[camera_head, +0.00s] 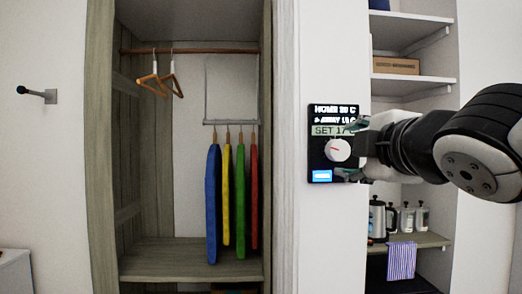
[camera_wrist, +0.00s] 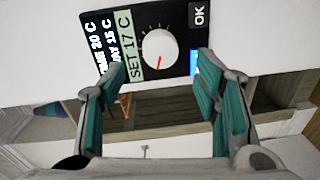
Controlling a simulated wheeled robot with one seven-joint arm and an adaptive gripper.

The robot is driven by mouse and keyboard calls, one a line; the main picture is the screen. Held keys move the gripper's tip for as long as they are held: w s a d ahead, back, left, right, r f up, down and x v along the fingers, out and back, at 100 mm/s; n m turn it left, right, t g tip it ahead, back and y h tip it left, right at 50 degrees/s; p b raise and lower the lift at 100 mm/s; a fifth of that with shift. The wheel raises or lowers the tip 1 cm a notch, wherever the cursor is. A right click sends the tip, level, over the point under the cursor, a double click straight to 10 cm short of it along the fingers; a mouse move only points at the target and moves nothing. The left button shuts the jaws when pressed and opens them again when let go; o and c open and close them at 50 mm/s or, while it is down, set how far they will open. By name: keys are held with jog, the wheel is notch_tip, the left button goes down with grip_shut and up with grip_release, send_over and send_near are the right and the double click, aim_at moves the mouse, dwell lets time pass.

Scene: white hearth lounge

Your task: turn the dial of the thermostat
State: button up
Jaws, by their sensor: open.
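The thermostat (camera_head: 318,160) is a black panel on the white wall, right of the wardrobe. It has text lines, a green "SET 17 C" line, a white round dial and a blue patch below. The dial (camera_head: 338,149) has a red mark. In the wrist view the dial (camera_wrist: 160,47) sits at the top, beyond and between the fingertips, with the red mark pointing down and slightly left. My gripper (camera_head: 350,150) is open and empty, its teal-padded fingers spread in front of the panel. In the wrist view my gripper (camera_wrist: 158,75) shows no contact with the dial.
A wardrobe (camera_head: 190,271) with hangers (camera_head: 154,84) and several coloured hanging boards stands left of the thermostat. Shelves (camera_head: 420,88) with a box (camera_head: 396,66), a kettle (camera_head: 377,220) and bottles stand behind my arm at right. A wall hook (camera_head: 38,94) is at far left.

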jog(key=s, duration=0.6)
jog(key=shift+s+r, duration=0.15)
jog(key=shift+s, duration=0.25)
jog(key=shift+d, duration=0.1)
